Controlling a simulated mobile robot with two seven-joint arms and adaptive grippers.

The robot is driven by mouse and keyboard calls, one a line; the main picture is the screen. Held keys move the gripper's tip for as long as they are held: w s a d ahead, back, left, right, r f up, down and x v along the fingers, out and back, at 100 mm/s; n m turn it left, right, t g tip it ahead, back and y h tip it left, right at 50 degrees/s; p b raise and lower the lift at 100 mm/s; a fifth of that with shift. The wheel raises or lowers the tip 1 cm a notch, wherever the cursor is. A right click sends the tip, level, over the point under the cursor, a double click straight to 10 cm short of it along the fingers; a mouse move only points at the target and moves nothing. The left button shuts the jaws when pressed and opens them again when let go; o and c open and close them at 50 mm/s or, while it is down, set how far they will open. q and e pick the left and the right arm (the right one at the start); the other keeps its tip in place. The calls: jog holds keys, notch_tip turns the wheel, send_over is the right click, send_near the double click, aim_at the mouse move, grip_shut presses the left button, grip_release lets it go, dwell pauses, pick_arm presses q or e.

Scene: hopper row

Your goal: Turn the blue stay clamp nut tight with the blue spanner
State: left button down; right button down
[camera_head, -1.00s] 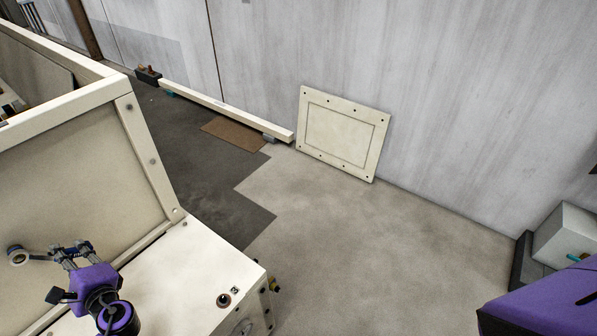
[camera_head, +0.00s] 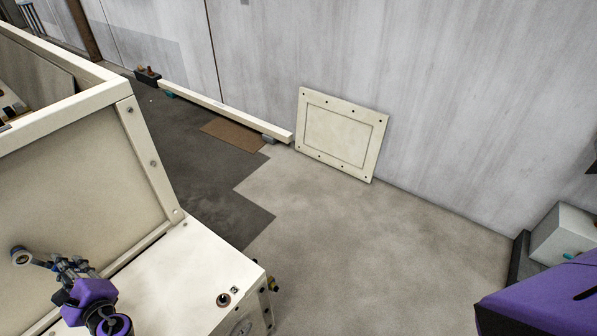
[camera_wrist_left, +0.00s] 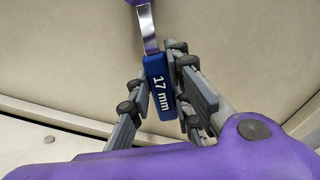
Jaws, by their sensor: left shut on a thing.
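My left gripper (camera_head: 62,267) is at the lower left of the head view, in front of the cream panel of the machine. It is shut on the spanner, whose blue handle (camera_wrist_left: 160,86) reads "17 mm" in the left wrist view. The spanner's metal shank (camera_wrist_left: 147,28) runs up out of that view past a purple part (camera_wrist_left: 137,2) at the top edge. In the head view the spanner's round end (camera_head: 21,257) lies against the panel at the far left. I cannot make out the blue nut or tell whether the round end is around it. My right gripper is not in view.
A cream box top (camera_head: 190,280) with a small dark knob (camera_head: 223,299) lies beside the left gripper. A cream frame (camera_head: 150,160) rises behind it. A bolted plate (camera_head: 340,135) leans on the wall. The floor (camera_head: 370,240) in the middle is clear.

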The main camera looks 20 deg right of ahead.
pick_arm(q)
jog(key=shift+a+r, duration=0.1)
jog(key=shift+a, duration=0.05)
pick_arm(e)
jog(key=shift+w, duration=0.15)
